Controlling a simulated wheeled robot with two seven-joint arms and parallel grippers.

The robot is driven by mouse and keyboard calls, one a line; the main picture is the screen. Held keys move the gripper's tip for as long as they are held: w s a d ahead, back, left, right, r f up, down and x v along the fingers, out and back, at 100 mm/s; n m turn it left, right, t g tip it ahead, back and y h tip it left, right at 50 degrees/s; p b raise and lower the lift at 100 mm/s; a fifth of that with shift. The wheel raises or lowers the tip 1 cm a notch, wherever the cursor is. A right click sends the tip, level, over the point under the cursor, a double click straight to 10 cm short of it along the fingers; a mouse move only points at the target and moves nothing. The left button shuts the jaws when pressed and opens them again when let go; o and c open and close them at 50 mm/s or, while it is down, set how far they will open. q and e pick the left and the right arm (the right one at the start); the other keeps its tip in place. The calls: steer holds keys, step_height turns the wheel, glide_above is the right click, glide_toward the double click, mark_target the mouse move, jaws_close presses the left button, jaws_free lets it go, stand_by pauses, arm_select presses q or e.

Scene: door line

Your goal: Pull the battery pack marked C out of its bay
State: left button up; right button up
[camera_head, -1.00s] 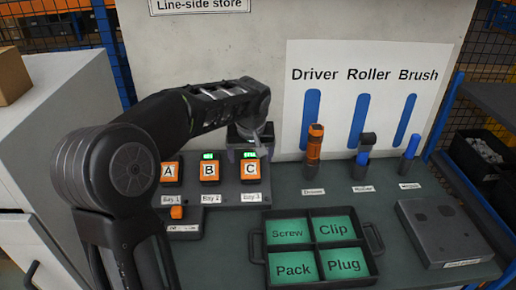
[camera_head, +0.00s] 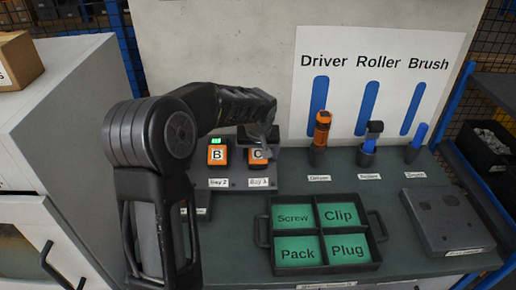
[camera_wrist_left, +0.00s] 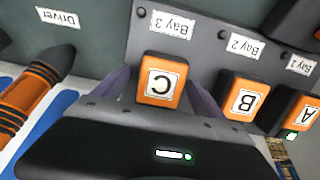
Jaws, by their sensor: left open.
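The orange battery pack marked C (camera_head: 257,156) sits in its bay above the Bay 3 label; it also shows in the left wrist view (camera_wrist_left: 162,84). My left gripper (camera_head: 258,137) is over this pack, partly covering its top. In the left wrist view my left gripper (camera_wrist_left: 160,90) is open, with one finger on each side of pack C; contact cannot be told. Pack B (camera_head: 217,154) sits in the neighbouring bay with a green light above it. Pack A (camera_wrist_left: 314,108) shows only in the wrist view; my arm hides it in the head view. My right gripper is out of view.
A black tray (camera_head: 326,264) with green compartments stands in front of the bays. A driver (camera_head: 321,129), a roller (camera_head: 373,136) and a brush (camera_head: 419,136) stand in holders to the right. A grey box (camera_head: 447,222) lies at far right, a cabinet (camera_head: 60,110) at left.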

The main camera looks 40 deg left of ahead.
arm_select(q)
steer(key=shift+c, duration=0.4)
jaws_close()
steer(key=c, duration=0.5)
jaws_free()
steer(key=shift+c, duration=0.2)
jaws_close()
steer(key=shift+r, duration=0.15)
steer(key=shift+s+d+r, duration=0.1)
steer(key=shift+s+r, duration=0.05)
steer(key=shift+r, duration=0.1)
steer(key=shift+d+r, duration=0.1)
steer(key=shift+r, duration=0.2)
